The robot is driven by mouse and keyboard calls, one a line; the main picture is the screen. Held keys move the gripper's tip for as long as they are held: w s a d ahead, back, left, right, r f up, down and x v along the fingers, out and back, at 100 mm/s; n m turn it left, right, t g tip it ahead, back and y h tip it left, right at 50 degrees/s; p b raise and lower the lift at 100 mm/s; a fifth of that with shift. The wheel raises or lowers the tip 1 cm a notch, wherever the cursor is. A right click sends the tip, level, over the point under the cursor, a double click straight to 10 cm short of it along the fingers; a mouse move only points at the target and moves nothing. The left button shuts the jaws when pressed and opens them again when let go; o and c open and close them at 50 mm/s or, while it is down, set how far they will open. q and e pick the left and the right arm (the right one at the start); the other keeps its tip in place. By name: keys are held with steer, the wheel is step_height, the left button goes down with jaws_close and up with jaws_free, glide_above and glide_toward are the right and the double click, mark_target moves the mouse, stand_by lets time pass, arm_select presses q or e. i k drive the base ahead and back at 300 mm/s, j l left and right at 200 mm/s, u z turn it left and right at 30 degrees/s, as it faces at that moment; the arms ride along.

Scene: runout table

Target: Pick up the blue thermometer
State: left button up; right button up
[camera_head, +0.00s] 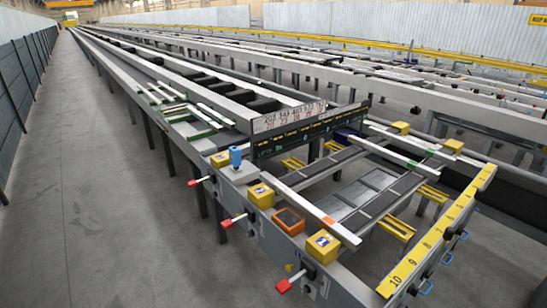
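A small upright blue object (235,157), which looks like the blue thermometer, stands on the near left corner of the runout table (240,175). It is beside a yellow block and just left of the dark panel with numbers. It is small in the picture, so its details cannot be made out. Neither of my grippers shows in the head view, and nothing is seen touching the blue object.
Yellow blocks (261,195) and an orange-framed box (289,220) sit along the table's near edge. Red-ended levers (227,222) stick out below. The numbered panel (290,123) rises behind. A yellow numbered strip (440,232) lies right. The grey floor (110,210) at left is clear.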

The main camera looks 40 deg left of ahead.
mark_target(235, 155)
steer(key=i+j+z, duration=0.1)
steer(key=j+z, duration=0.2)
steer(key=j, duration=0.2)
steer(key=j+z, duration=0.25)
steer(key=j, duration=0.3)
steer(key=j+z, duration=0.25)
steer(key=j, duration=2.3)
steer(key=k+j+z, duration=0.1)
steer(key=j, duration=1.3)
